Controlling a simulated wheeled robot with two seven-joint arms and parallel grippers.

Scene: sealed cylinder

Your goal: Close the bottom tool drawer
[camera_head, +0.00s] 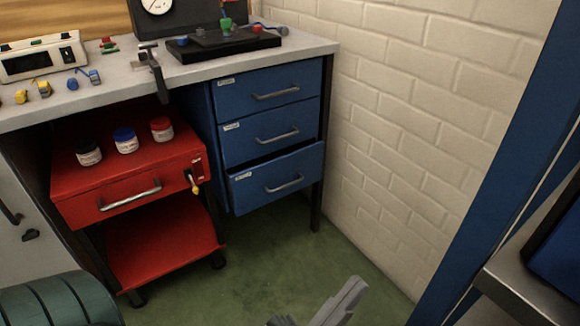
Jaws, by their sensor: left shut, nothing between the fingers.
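The bottom tool drawer (250,192) is the lowest of three blue drawers under the workbench. It stands partly pulled out, with a dark gap above its front. Its grey bar handle (285,184) faces the room. My left gripper (342,300) shows as a grey piece at the bottom edge, in front of and below the drawer. It is shut and empty, apart from the drawer, and mostly cut off by the frame. My right gripper is not in view.
A red cart (130,210) with several small jars stands left of the drawers. The upper drawer (268,92) and middle drawer (270,134) look shut. A white brick wall (420,120) is close on the right. Green floor (270,265) before the drawers is clear.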

